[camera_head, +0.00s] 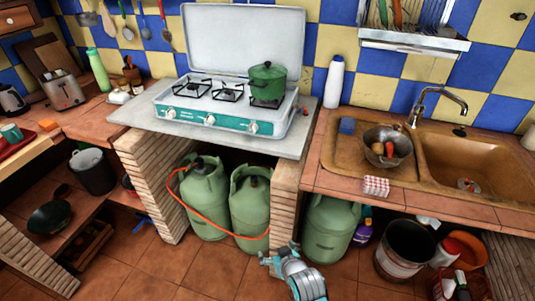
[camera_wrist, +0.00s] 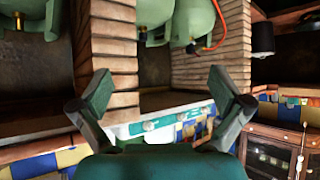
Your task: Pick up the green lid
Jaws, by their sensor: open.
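The lid has a small knob on top. My gripper (camera_wrist: 160,85) shows in the wrist view with its two fingers spread wide and nothing between them. In the head view my arm is low at the bottom middle, in front of the counter and well below the pot. The wrist view is upside down and shows the stove front (camera_wrist: 165,122) beyond the fingers; I cannot make out the lid there.
The stove's raised white cover (camera_head: 243,38) stands behind the pot. A white bottle (camera_head: 334,82) stands right of the stove. The sink (camera_head: 465,160) holds a metal pot (camera_head: 388,148) beside it. Green gas bottles (camera_head: 205,200) stand under the counter. Brick pillars (camera_head: 150,190) flank them.

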